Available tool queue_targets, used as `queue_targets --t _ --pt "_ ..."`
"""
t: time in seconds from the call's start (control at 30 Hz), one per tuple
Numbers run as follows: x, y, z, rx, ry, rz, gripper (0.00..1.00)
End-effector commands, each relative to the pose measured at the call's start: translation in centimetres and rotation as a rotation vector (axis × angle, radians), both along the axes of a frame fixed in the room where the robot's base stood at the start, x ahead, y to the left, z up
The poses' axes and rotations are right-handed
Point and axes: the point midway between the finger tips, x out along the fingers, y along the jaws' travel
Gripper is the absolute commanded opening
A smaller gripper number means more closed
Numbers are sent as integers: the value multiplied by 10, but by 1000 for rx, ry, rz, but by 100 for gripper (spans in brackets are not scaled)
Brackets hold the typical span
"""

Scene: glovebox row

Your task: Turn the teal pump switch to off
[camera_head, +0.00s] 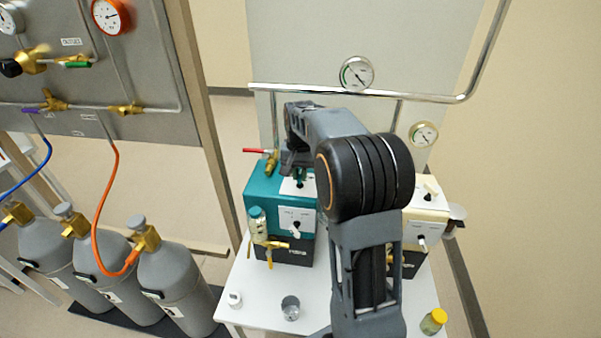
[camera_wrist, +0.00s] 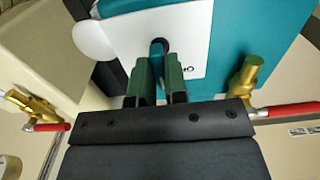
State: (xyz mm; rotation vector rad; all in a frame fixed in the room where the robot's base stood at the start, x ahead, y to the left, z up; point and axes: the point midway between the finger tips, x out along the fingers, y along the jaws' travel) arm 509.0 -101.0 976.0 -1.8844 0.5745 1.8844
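The teal pump (camera_head: 262,190) stands on the white table, left of the cream pump. My gripper (camera_head: 300,172) is over its top white plate, partly hidden by my arm. In the wrist view a narrow teal switch lever (camera_wrist: 158,48) rises from a dark pivot on the white plate (camera_wrist: 190,30). The two green-padded fingers of my gripper (camera_wrist: 159,80) stand on either side of the lever, close against it, and look shut on it. The lever's lower part is hidden between the fingers. A second plate with a pale toggle (camera_head: 295,231) is on the pump's front.
Brass valves with red handles (camera_wrist: 45,127) (camera_wrist: 285,110) flank my gripper. The cream pump (camera_head: 428,205) is beyond my arm. A glass beaker (camera_head: 290,307) and a yellow-lidded jar (camera_head: 433,321) stand near the table front. Grey gas cylinders (camera_head: 175,283) are at left.

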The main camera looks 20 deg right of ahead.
Motion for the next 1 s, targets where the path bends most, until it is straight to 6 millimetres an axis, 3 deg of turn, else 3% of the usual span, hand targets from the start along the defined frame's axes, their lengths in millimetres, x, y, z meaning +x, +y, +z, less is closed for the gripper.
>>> queue_targets --t 0.13,0.47,1.0 --pt "0 0 0 0 0 0 0" --pt "0 0 1 0 0 28 0" --pt "0 0 1 0 2 369 0"
